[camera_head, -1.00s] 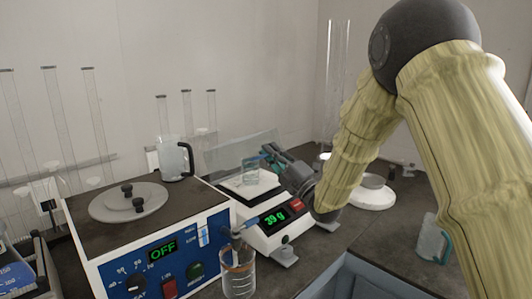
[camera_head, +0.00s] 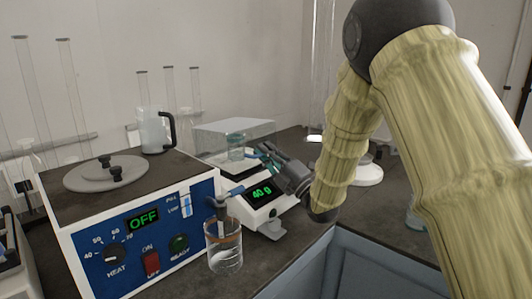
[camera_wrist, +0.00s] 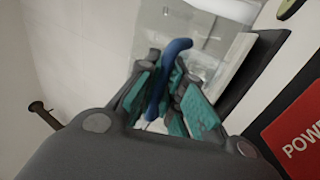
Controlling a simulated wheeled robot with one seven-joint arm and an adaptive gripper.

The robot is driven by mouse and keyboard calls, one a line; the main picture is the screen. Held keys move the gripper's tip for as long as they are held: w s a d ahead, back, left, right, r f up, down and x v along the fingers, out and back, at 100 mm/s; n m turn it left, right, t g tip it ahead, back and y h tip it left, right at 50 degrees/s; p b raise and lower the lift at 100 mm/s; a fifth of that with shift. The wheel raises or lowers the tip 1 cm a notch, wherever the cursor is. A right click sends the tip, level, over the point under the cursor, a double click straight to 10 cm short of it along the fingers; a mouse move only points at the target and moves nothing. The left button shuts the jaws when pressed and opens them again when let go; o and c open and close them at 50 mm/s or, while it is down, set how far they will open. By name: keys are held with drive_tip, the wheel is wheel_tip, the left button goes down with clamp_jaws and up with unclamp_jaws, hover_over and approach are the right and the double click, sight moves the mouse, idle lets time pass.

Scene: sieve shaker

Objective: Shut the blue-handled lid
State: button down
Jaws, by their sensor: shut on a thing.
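The clear lid (camera_head: 222,128) is on the white balance (camera_head: 232,178), whose display reads 40 g. In the wrist view, the lid's curved blue handle (camera_wrist: 163,75) stands between the teal pads of my gripper (camera_wrist: 168,90), which is shut on it. In the head view, my gripper (camera_head: 268,152) reaches in from the right at the balance's front.
A blue-fronted heater (camera_head: 145,225) marked OFF stands left of the balance. A glass beaker (camera_head: 226,248) stands in front, near the bench edge. A round white device (camera_head: 367,174) is behind my arm.

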drive_tip(key=c, duration=1.8)
unclamp_jaws()
drive_tip(key=shift+d, duration=0.1)
drive_tip(key=v, duration=1.2)
drive_tip(key=shift+r, duration=0.1)
